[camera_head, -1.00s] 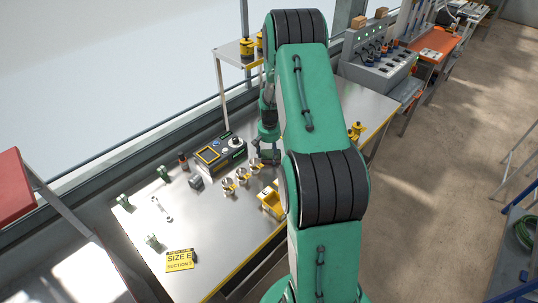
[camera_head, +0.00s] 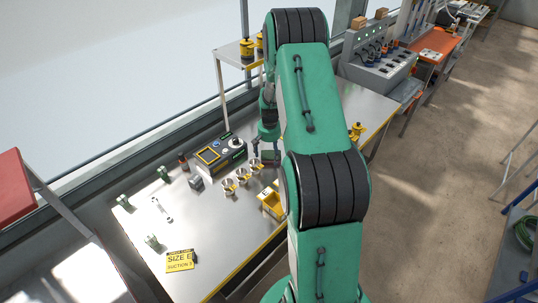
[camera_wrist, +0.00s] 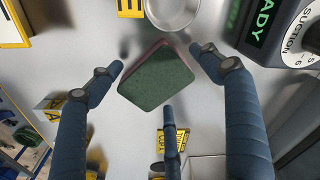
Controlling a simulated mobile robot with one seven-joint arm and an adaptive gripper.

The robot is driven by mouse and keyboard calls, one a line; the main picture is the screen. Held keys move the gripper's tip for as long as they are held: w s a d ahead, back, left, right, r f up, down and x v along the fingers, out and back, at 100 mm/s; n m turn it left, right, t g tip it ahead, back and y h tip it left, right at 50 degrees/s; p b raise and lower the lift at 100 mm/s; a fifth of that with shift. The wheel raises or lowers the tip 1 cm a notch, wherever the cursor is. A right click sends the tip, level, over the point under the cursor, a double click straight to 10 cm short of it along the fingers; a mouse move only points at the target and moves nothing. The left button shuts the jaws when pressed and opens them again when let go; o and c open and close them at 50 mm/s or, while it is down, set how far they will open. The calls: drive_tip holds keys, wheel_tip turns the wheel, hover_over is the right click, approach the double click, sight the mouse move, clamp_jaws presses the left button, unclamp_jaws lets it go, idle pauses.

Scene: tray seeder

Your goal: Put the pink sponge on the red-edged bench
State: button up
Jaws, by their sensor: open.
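The sponge (camera_wrist: 157,80) is a block with a dark green top and a pink side showing along its edge. In the wrist view it lies on the grey bench top, between the fingers of my gripper (camera_wrist: 160,72). The three blue fingers are spread around it, with visible gaps at the two upper fingertips.
A control box (camera_head: 219,154) with a display stands left of my gripper. Several metal cups (camera_head: 228,187) and a yellow tray (camera_head: 270,203) are close by. A yellow sign (camera_head: 180,261) lies at the front. A small raised shelf (camera_head: 233,52) stands behind. An orange bench (camera_head: 440,50) is at back right.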

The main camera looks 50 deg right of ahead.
sight(269, 156)
wheel_tip(269, 156, up, 11)
drive_tip(key=p, duration=0.1)
drive_tip(key=shift+s+a+r+p, duration=0.15)
drive_tip(key=shift+s+a+p, duration=0.1)
drive_tip(key=shift+p, duration=0.05)
idle(0.5)
drive_tip(key=shift+r, duration=0.1)
drive_tip(key=s+a+r+n+t, duration=0.1)
drive_tip(key=s+a+r+n, duration=0.1)
drive_tip(key=a+r, duration=1)
drive_tip(key=s+a+r+n+t, duration=0.1)
drive_tip(key=s+a+r+n, duration=0.1)
drive_tip(key=a+r, duration=1.05)
drive_tip(key=s+a+r+n+t, duration=0.1)
drive_tip(key=s+a+r, duration=0.3)
drive_tip(key=s+a, duration=0.6)
drive_tip(key=s+a+r+n+t, duration=0.2)
drive_tip(key=s+a+r+n, duration=0.2)
drive_tip(key=s+a, duration=0.6)
drive_tip(key=s+r, duration=0.1)
drive_tip(key=s, duration=0.2)
drive_tip(key=shift+s+a+y, duration=0.15)
drive_tip(key=shift+y, duration=0.15)
